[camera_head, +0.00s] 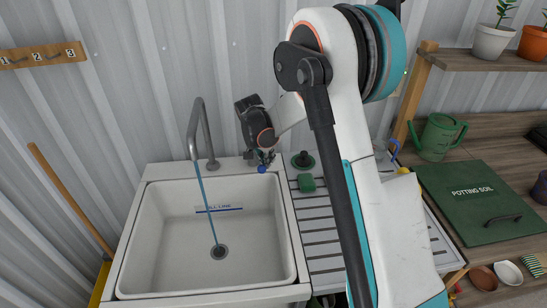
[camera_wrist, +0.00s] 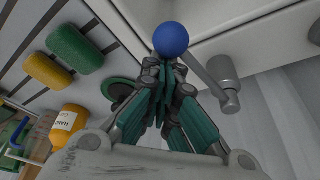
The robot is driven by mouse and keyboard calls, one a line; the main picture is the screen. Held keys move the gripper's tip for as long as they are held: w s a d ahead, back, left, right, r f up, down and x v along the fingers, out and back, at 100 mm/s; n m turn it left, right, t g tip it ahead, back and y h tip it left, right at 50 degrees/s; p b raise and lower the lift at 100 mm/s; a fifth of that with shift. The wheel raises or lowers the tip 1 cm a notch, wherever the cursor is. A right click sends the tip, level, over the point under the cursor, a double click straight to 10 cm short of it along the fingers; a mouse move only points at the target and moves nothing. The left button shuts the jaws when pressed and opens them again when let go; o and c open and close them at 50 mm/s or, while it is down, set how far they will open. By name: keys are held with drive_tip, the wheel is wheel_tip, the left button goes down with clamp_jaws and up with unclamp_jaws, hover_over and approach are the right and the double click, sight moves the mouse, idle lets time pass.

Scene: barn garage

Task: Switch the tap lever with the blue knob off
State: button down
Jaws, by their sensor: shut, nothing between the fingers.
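The blue knob (camera_head: 262,169) is at the sink's back right corner, just below my gripper (camera_head: 267,157). In the wrist view the round blue knob (camera_wrist: 172,38) sits right in front of the fingertips of my gripper (camera_wrist: 164,68). The fingers are closed together and hold nothing. Whether they touch the knob I cannot tell. A grey metal lever (camera_wrist: 205,75) runs from the knob toward a cylindrical fitting (camera_wrist: 223,68). The grey tap spout (camera_head: 197,115) arches over the white sink (camera_head: 165,235). A blue water stream (camera_head: 204,195) runs from it to the drain (camera_head: 219,251).
A green sponge (camera_head: 307,184) and a dark green round object (camera_head: 303,160) lie on the slatted drainboard (camera_head: 316,224). The wrist view also shows a yellow sponge (camera_wrist: 50,70) and an orange bottle (camera_wrist: 68,127). A corrugated wall (camera_head: 120,100) stands close behind the sink.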

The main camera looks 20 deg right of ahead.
drive_tip(key=shift+s+a, duration=0.2)
drive_tip(key=shift+a, duration=0.95)
